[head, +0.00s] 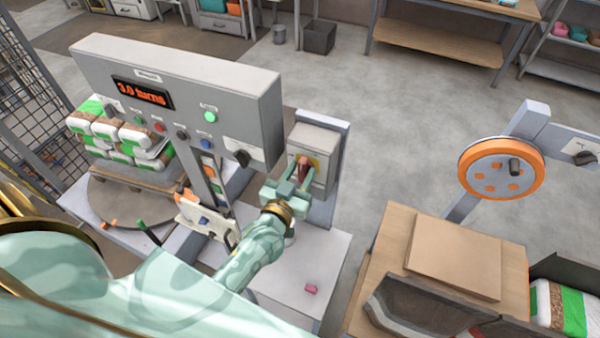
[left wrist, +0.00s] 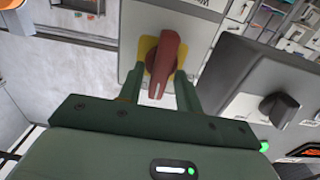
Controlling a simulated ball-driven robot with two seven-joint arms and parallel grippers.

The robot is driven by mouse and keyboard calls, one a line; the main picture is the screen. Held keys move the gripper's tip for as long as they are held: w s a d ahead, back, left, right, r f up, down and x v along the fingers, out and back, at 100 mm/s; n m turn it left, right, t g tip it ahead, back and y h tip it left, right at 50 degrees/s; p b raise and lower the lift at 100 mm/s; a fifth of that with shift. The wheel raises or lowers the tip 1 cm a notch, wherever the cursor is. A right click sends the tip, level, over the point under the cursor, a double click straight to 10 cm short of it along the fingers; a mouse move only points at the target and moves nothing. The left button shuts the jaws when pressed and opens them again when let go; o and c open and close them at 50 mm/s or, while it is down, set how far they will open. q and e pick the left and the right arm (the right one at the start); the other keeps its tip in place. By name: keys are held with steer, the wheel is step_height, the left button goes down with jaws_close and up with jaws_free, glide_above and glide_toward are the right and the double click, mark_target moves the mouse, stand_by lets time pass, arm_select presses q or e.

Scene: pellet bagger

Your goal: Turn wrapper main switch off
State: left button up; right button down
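The main switch is a red rotary handle on a yellow plate, on a grey box (head: 318,143) right of the control panel. The handle shows in the left wrist view (left wrist: 164,62), its narrow end pointing down the picture toward my gripper. My left gripper (head: 291,184) is in front of it, with its fingers (left wrist: 160,88) open on either side of the handle's lower end. A gap shows between the handle and each finger. The head view shows only part of the handle (head: 304,166) past the fingers. My right gripper is in neither view.
The control panel (head: 180,95) reads "3.0 turns" and has a lit green lamp (head: 210,117) and a black knob (head: 241,158). Stacked bags (head: 120,135) stand on the turntable at left. A pink block (head: 311,289) lies on the pale surface below the switch box.

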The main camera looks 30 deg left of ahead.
arm_select(q)
steer(key=shift+n, duration=0.3)
steer(key=n+p, duration=0.2)
steer(key=n, duration=0.1)
steer(key=shift+a+r, duration=0.1)
steer(key=shift+a, duration=0.05)
steer(key=n+p, duration=0.1)
steer(key=n, duration=0.3)
steer(key=shift+a+n, duration=0.15)
steer(key=shift+n, duration=0.25)
steer(key=n, duration=0.6)
steer(key=f+n, duration=0.1)
steer(key=n, duration=0.2)
steer(key=shift+a, duration=0.15)
steer(key=shift+n, duration=0.4)
steer(key=o, duration=0.6)
